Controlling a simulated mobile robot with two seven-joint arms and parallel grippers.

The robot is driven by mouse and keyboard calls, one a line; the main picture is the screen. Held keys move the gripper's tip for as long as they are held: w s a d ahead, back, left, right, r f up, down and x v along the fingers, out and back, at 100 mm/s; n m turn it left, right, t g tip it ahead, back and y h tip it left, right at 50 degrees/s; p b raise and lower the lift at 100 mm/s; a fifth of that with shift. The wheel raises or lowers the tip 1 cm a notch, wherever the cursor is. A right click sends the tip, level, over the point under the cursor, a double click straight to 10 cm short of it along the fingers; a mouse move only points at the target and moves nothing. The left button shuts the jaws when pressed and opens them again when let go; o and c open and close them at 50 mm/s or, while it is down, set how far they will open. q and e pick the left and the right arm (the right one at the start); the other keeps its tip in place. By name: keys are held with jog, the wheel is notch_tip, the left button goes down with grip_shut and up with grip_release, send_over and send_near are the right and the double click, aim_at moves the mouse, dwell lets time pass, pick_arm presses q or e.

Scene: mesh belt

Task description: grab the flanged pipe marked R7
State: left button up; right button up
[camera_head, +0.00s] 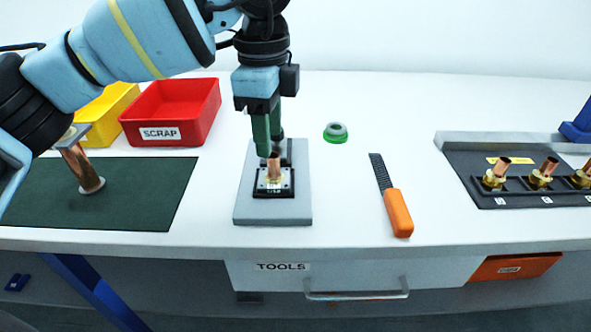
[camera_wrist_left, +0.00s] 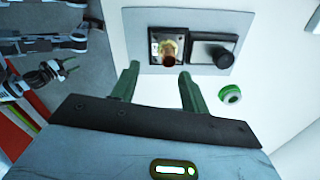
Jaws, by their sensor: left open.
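A copper pipe with a brass flange (camera_head: 274,166) stands upright in a black nest on a grey plate (camera_head: 247,208). It also shows in the left wrist view (camera_wrist_left: 170,50). Its label is too small to read surely. My left gripper (camera_head: 272,151) has green fingers, open and empty, just above and behind this pipe; they show apart in the left wrist view (camera_wrist_left: 158,76). Another flanged copper pipe (camera_head: 79,165) stands on the green mat at left, partly behind my arm. Several flanged pipes (camera_head: 541,174) stand in a rack at right; I cannot read R7 on any. My right gripper is not in view.
A red SCRAP bin (camera_head: 173,110) and a yellow bin (camera_head: 106,111) stand at back left. A green ring (camera_head: 335,132) and an orange-handled file (camera_head: 396,211) lie right of the plate. The black rack (camera_head: 512,196) is at far right.

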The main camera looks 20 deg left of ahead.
aim_at(273, 155)
pick_arm(q)
jog(key=shift+w+a+f, duration=0.1)
jog(key=shift+w+a, duration=0.15)
jog(key=shift+w, duration=0.2)
jog(key=shift+w+a+f, duration=0.1)
jog(key=shift+w+a, duration=0.15)
jog(key=shift+w, duration=0.2)
jog(key=shift+s+r, duration=0.15)
jog(key=shift+s, duration=0.15)
jog(key=shift+s+d, duration=0.15)
jog(key=shift+s, duration=0.2)
jog(key=f, duration=0.2)
jog(key=shift+w+f, duration=0.25)
jog(key=shift+f, duration=0.05)
jog(key=shift+w+d+f, duration=0.1)
jog(key=shift+d+f, duration=0.05)
jog(key=shift+f, duration=1.1)
jog(key=shift+w+d+f, duration=0.1)
jog(key=shift+f, duration=1.15)
grip_shut()
